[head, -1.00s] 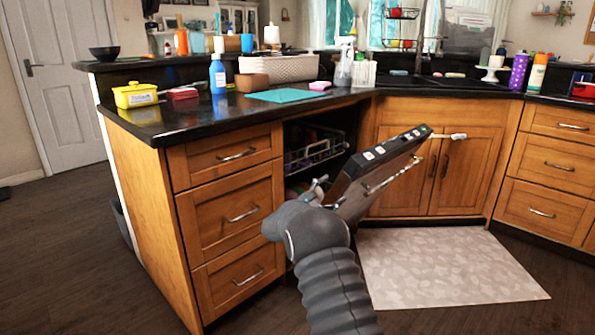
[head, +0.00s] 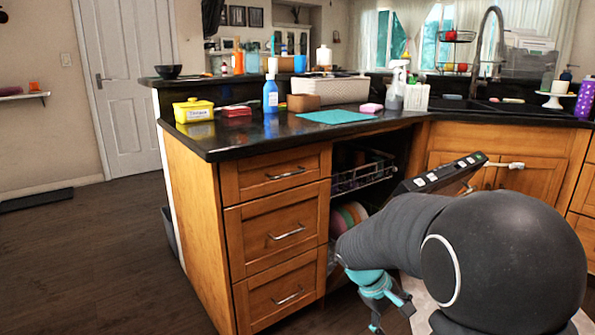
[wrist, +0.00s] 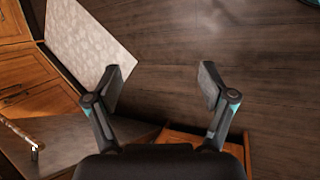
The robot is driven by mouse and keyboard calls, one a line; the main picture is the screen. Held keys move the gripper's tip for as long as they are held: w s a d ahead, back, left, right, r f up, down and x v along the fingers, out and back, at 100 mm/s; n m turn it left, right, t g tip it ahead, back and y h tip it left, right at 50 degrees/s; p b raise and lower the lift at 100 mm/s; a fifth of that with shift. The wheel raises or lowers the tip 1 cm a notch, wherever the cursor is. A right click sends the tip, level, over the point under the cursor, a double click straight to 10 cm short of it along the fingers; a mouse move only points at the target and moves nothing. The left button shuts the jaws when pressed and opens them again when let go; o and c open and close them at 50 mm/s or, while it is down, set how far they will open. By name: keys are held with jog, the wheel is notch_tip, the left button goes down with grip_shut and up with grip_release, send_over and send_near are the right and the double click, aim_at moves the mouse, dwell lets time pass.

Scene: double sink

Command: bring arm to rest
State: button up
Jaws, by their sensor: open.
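My gripper (head: 390,313) hangs low in front of the open dishwasher, at the lower middle of the head view. In the wrist view my gripper (wrist: 165,85) has its two fingers wide apart with nothing between them, over dark wood floor. My dark arm covers much of the lower right of the head view. It hides most of the dishwasher door (head: 440,173), whose top edge with buttons sticks out at a tilt. The upper rack (head: 362,177) shows inside, with colored plates (head: 346,217) below it.
A wooden drawer cabinet (head: 277,236) stands left of the dishwasher under a black counter (head: 235,140) with bottles and a yellow box (head: 193,110). A pale mat (wrist: 88,42) lies on the floor.

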jog(key=s+a+r+m+t+y, duration=0.2)
jog(key=s+r, duration=0.4)
jog(key=s, duration=0.4)
jog(key=s+a+r+m+t+y, duration=0.3)
jog(key=s+r, duration=0.3)
jog(key=s, duration=0.5)
jog(key=shift+s+a+m+t+y, duration=0.3)
jog(key=shift+a+t+y, duration=0.1)
jog(key=shift+a, duration=0.35)
dwell(2.2)
